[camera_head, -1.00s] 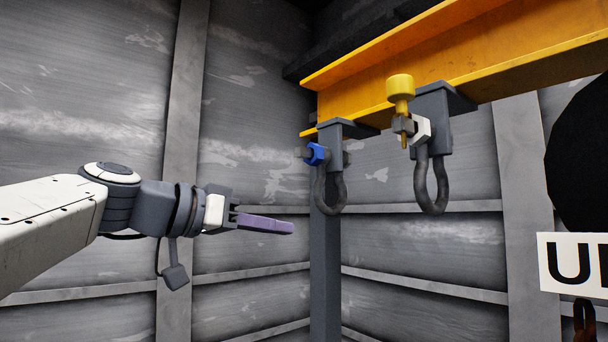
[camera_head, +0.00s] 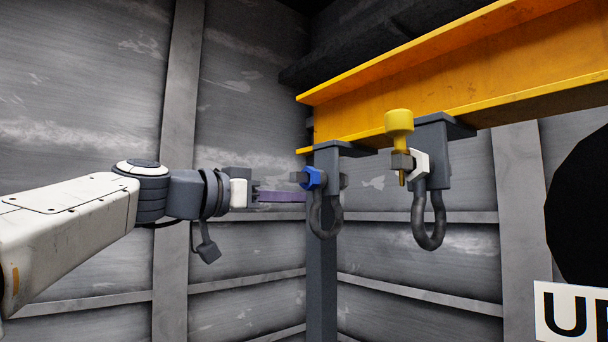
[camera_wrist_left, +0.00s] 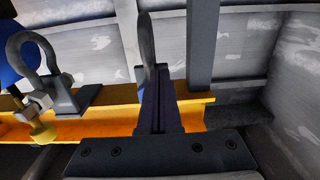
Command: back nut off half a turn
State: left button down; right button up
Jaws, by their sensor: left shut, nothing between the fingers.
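A blue nut (camera_head: 313,178) sits on the bolt of the left shackle (camera_head: 327,222), under the end of the yellow beam. A white nut (camera_head: 419,164) sits at the right shackle (camera_head: 428,228), beside a yellow-headed pin (camera_head: 399,123). My left gripper (camera_head: 300,197) is shut and empty, its purple fingers level. Their tips are just below and left of the blue nut in the head view; I cannot tell whether they touch it. In the left wrist view the shut fingers (camera_wrist_left: 160,80) hide most of the left shackle (camera_wrist_left: 147,38) and nearly all of the blue nut. My right gripper is not shown.
The yellow beam (camera_head: 430,72) runs overhead to the right. A grey post (camera_head: 322,285) stands behind the left shackle. A black round shape (camera_head: 580,185) and a lettered white sign (camera_head: 570,312) are at right. The space below the shackles looks open.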

pick_arm(q)
jog(key=shift+w+d, duration=0.1)
jog(key=shift+d, duration=0.05)
jog(key=shift+s+r, duration=0.2)
jog(key=shift+r, duration=0.2)
dwell(0.8)
jog(key=shift+d, duration=0.1)
jog(key=shift+s+d+f+b, duration=0.15)
jog(key=shift+s+d+b, duration=0.3)
jog(key=shift+b, duration=1.05)
jog(key=shift+s+b, duration=0.3)
jog(key=shift+b, duration=0.05)
jog(key=shift+s+d, duration=0.1)
jog(key=shift+d, duration=0.05)
jog(key=shift+s+r+b, duration=0.15)
jog(key=shift+r+b, duration=0.1)
jog(key=shift+b, duration=0.05)
